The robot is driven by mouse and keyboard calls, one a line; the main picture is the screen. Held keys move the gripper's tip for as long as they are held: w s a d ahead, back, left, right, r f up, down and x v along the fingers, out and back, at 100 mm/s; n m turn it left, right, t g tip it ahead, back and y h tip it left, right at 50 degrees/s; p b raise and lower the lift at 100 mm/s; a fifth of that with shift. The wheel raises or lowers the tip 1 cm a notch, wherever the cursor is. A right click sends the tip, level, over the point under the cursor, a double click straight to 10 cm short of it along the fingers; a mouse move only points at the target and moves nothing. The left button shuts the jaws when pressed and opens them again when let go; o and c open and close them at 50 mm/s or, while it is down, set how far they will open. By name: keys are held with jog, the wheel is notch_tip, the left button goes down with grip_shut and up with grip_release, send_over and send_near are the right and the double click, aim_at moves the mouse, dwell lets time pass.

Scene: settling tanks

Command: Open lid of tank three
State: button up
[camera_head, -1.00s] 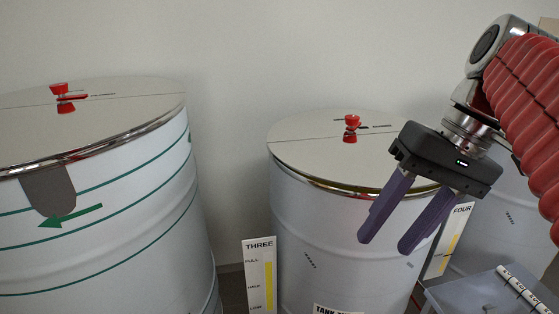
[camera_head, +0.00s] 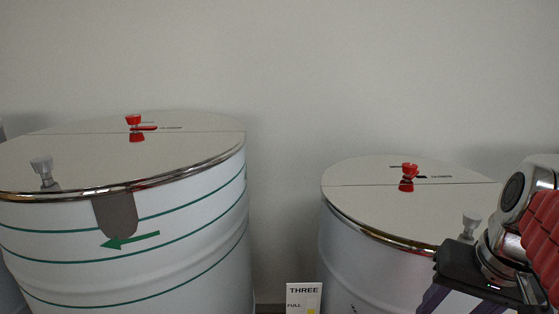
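A sign reading THREE (camera_head: 304,291) stands between two white tanks; which one it belongs to is not certain. The right tank (camera_head: 350,262) has a flat pale lid (camera_head: 370,205) with a metal rim, lying closed. A red knob (camera_head: 408,178) sits near the middle of this lid, by a seam, and a grey knob (camera_head: 469,226) near its front right edge. My gripper (camera_head: 461,306) is at the lower right, in front of this tank, just below the grey knob in the picture. Its purple fingers are spread with nothing seen between them; their tips are cut off.
The larger left tank (camera_head: 190,262) has green bands, a grey tab (camera_head: 116,214) and a green arrow (camera_head: 130,240) pointing left. Its closed lid carries a red knob (camera_head: 136,128) and a grey knob (camera_head: 43,172). A narrow gap separates the tanks. The wall behind is bare.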

jog(key=s+a+f+n+t, duration=0.2)
jog(key=a+f+n, duration=0.2)
jog(key=a+f, duration=0.4)
jog(key=a, duration=0.3)
jog(key=shift+a+f+n+h, duration=0.2)
jog(key=shift+f+n+h, duration=0.1)
jog(key=shift+n, duration=0.1)
